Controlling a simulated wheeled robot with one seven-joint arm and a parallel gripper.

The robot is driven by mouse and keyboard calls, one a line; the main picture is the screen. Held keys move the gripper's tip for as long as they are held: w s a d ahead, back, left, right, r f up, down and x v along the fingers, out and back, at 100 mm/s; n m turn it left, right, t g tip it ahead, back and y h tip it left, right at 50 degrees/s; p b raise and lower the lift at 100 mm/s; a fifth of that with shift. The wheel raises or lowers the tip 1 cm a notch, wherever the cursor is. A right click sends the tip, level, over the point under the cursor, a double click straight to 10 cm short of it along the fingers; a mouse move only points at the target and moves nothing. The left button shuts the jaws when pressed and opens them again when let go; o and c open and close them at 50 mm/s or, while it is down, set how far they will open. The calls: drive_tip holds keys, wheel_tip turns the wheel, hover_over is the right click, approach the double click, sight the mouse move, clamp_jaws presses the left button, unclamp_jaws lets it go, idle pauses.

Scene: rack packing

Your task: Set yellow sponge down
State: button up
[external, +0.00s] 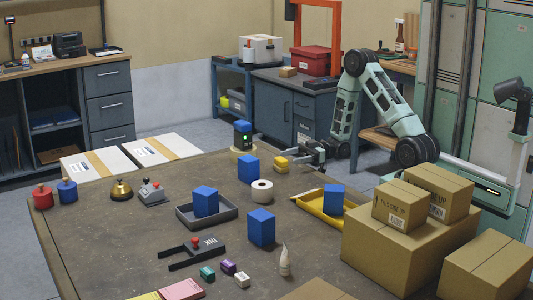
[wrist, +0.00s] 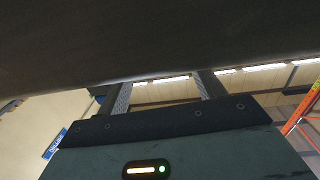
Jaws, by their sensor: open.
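The yellow sponge (external: 281,164) is near the far right edge of the brown table (external: 120,245), just left of my gripper, and looks like stacked yellow layers. It appears to rest on the tabletop. My gripper (external: 303,157) is open, its fingers pointing left toward the sponge from the table's far side. In the wrist view, the two fingers (wrist: 163,93) are spread apart with nothing visible between them. A large dark surface fills the top of that view, and the sponge does not show there.
A blue block (external: 248,170) and a white roll (external: 262,191) stand left of and in front of the sponge. A yellow tray (external: 312,207) with a blue block lies to the right. Cardboard boxes (external: 400,245) crowd the right corner. A grey tray (external: 185,217) holds another blue block.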

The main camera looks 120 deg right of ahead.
drive_tip(key=s+a, duration=0.1)
drive_tip(key=s, duration=1.2)
drive_tip(key=shift+s+a+f, duration=0.15)
drive_tip(key=shift+s+f, duration=0.2)
drive_tip(key=shift+f, duration=0.05)
drive_tip(key=shift+s, duration=0.45)
drive_tip(key=shift+c, duration=0.7)
